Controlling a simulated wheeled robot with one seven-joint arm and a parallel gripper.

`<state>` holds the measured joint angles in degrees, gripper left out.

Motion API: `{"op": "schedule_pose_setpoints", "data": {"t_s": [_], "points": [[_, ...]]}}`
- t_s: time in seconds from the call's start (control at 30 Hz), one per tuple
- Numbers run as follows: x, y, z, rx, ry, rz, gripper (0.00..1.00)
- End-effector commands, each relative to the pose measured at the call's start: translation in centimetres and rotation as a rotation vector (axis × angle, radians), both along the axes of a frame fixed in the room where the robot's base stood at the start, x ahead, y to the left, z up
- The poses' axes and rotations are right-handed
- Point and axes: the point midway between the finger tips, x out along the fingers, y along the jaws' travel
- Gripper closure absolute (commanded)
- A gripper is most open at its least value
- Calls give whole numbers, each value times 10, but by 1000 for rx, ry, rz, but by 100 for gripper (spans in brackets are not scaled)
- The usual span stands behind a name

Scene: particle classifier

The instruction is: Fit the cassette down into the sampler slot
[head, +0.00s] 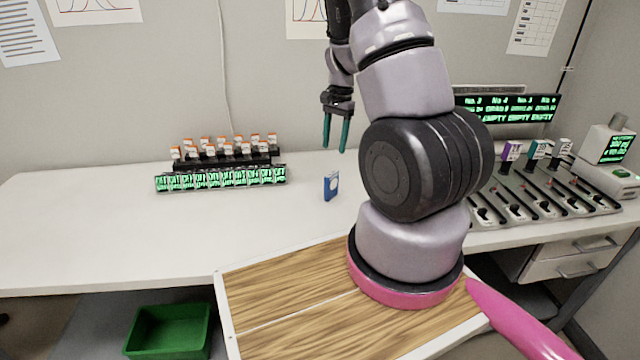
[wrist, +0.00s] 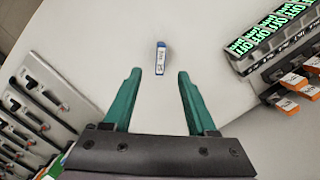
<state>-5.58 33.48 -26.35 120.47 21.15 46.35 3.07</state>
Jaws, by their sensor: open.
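A small blue cassette (head: 331,186) with a pale label stands on the white table, near the middle. It also shows in the wrist view (wrist: 160,58), just beyond the fingertips and centred between them. My gripper (head: 335,149) has teal fingers, points down, and is open and empty above and behind the cassette in the head view. It also shows in the wrist view (wrist: 159,72), its fingers wide apart. A grey unit with several slotted lanes (head: 540,190) stands at the right, with purple, teal and white-topped pieces in it. I cannot tell which opening is the sampler slot.
A white device with a green screen (head: 612,150) is at the far right. A green bin (head: 168,332) sits below. The table around the cassette is clear.

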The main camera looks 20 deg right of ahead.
Motion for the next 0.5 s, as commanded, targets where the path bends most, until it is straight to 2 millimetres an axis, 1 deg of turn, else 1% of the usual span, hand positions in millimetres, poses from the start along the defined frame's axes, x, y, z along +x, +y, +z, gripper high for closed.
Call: {"op": "schedule_pose_setpoints", "data": {"t_s": [0.1, 0.3, 0.4, 0.5], "points": [[-1, -3, -14, -6, 15, -10, 43], [-3, 1, -45, -6, 16, -10, 43], [-4, 2, -57, -6, 15, -9, 43], [-4, 3, -63, -7, 13, -9, 43]]}}
